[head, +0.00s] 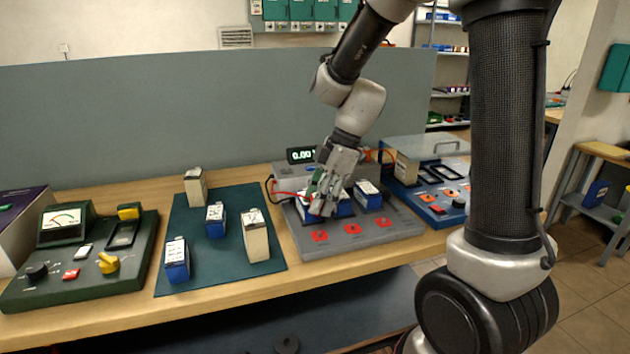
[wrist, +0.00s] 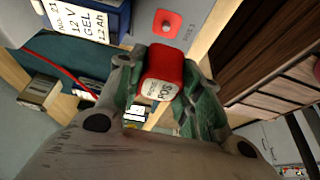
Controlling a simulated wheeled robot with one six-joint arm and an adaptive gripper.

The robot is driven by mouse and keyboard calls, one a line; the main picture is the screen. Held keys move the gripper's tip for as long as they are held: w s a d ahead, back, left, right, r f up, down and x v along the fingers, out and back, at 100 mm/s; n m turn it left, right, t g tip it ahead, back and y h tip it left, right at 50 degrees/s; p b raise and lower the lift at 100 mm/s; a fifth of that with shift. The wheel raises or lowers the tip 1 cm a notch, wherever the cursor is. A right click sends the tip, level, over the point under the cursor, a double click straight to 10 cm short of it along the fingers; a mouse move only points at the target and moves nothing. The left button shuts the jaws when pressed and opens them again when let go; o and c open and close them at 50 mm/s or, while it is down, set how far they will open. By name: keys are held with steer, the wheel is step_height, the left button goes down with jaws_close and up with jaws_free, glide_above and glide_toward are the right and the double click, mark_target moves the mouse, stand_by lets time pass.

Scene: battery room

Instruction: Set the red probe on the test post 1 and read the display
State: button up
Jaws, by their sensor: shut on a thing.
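My gripper (head: 322,205) is shut on the red probe (wrist: 162,72), a red block with a white label reading "POS". In the head view my gripper hangs over the left part of the grey test bench (head: 400,227), by the batteries there, and mostly hides the probe. Three red pads, the left (head: 320,236), middle (head: 352,228) and right (head: 383,221), line its front. In the wrist view one red pad with a metal post (wrist: 167,22) shows just beyond the probe, apart from it in the picture; its printed label is hard to read. The display (head: 301,156) shows about 0.00.
Blue batteries (head: 368,194) stand in the bench; one labelled 12 V GEL (wrist: 88,20) is near the probe in the wrist view. A red lead (wrist: 68,78) runs there. Left are a teal mat (head: 205,262) with several batteries and a green meter unit (head: 110,280). A blue unit (head: 432,213) stands right.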

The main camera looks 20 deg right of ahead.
mark_target(314, 237)
steer(key=shift+d+f, duration=0.1)
steer(key=shift+f, duration=0.2)
steer(key=shift+w+f, duration=0.15)
steer(key=shift+f, duration=2.65)
steer(key=shift+f, duration=0.55)
steer(key=o, duration=0.7)
steer(key=shift+o, duration=0.2)
steer(key=v, duration=1.1)
